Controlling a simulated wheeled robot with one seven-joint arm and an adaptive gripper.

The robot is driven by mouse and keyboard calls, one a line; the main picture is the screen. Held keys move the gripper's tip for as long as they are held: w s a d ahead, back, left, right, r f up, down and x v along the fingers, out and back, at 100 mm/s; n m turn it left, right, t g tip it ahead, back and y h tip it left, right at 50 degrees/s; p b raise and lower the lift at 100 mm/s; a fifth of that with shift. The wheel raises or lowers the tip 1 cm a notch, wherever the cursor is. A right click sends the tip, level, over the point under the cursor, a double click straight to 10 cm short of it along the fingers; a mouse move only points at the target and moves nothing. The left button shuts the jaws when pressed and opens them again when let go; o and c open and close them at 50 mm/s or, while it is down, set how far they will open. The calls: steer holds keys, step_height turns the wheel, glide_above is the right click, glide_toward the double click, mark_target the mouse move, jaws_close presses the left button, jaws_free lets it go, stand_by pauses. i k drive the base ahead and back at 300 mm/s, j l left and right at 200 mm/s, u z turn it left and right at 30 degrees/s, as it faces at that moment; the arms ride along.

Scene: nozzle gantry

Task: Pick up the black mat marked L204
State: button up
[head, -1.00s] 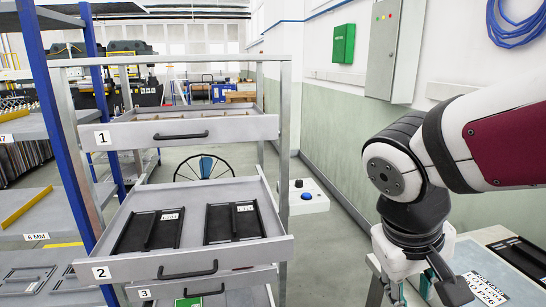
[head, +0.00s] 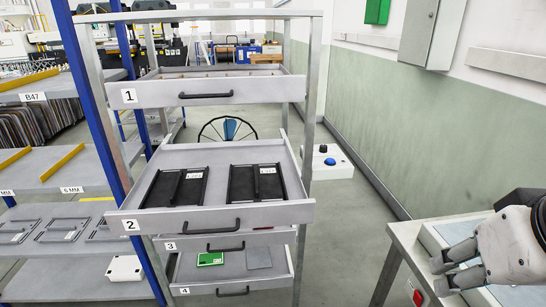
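Two black mats lie side by side in the open drawer 2 (head: 210,217): a left mat (head: 160,187) and a right mat (head: 241,184). Each has a raised bar and a small white label near its right side. The labels are too small to read, so I cannot tell which, if either, is L204. My gripper (head: 440,275) is at the lower right, over the bench and well apart from the drawer. Its two grey fingers look spread, with nothing seen between them.
Drawer 1 (head: 215,98) stands above drawer 2, between the rack's metal posts. Lower, drawer 4 (head: 235,285) is open with a green item (head: 210,259) and a grey piece (head: 258,258). A bench (head: 405,240) stands right. Shelves (head: 75,170) stand left. Floor between rack and bench is clear.

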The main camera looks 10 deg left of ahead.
mark_target(179, 188)
steer(key=k+j+z, duration=0.2)
steer(key=z, duration=0.15)
steer(key=k+j+z, duration=0.2)
steer(key=z, duration=0.15)
steer(key=k+j+z, duration=0.1)
steer(key=z, duration=0.25)
steer(key=i+j+u, duration=0.2)
steer(key=j+u, duration=0.2)
steer(key=i+j+u, duration=0.2)
steer(key=u, duration=0.15)
steer(key=i+j+u, duration=0.2)
steer(key=i+u, duration=0.2)
steer(key=i+j+u, duration=0.15)
steer(key=u, duration=0.2)
steer(key=i+l, duration=0.05)
steer(key=i, duration=0.05)
